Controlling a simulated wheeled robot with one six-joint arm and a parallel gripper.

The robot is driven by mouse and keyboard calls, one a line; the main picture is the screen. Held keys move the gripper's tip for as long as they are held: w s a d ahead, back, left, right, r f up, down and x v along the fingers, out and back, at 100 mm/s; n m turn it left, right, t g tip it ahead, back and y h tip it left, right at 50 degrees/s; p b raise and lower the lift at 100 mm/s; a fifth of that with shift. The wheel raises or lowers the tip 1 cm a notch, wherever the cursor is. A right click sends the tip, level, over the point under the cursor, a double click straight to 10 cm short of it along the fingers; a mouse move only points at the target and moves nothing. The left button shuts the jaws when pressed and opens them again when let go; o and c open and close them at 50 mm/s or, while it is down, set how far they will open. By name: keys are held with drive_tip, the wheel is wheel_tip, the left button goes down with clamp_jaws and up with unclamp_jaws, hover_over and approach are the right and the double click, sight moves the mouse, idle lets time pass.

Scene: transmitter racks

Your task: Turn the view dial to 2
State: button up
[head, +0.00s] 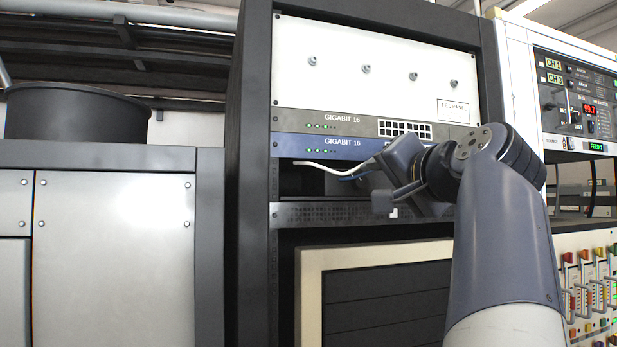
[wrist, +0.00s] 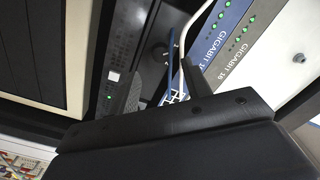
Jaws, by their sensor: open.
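A control panel (head: 578,100) at the right of the head view has small knobs, a red number display and a green display (head: 597,147) that seems to read FEED 1. My gripper (head: 386,185) is open and empty in front of the middle rack, beside the slot below the blue switch (head: 315,148). In the wrist view my gripper (wrist: 163,82) points at the rack, with cables and the switches beyond its fingers.
A grey switch (head: 345,124) sits above the blue one. A white cable (head: 320,167) runs close to my gripper. A perforated shelf (head: 330,213) lies just below. A grey cabinet (head: 115,250) stands at left.

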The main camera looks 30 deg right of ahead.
sight(362, 182)
drive_tip(key=shift+p+x, duration=0.8)
drive_tip(key=shift+x, duration=2.15)
drive_tip(key=shift+c, duration=0.3)
drive_tip(key=c, duration=0.9)
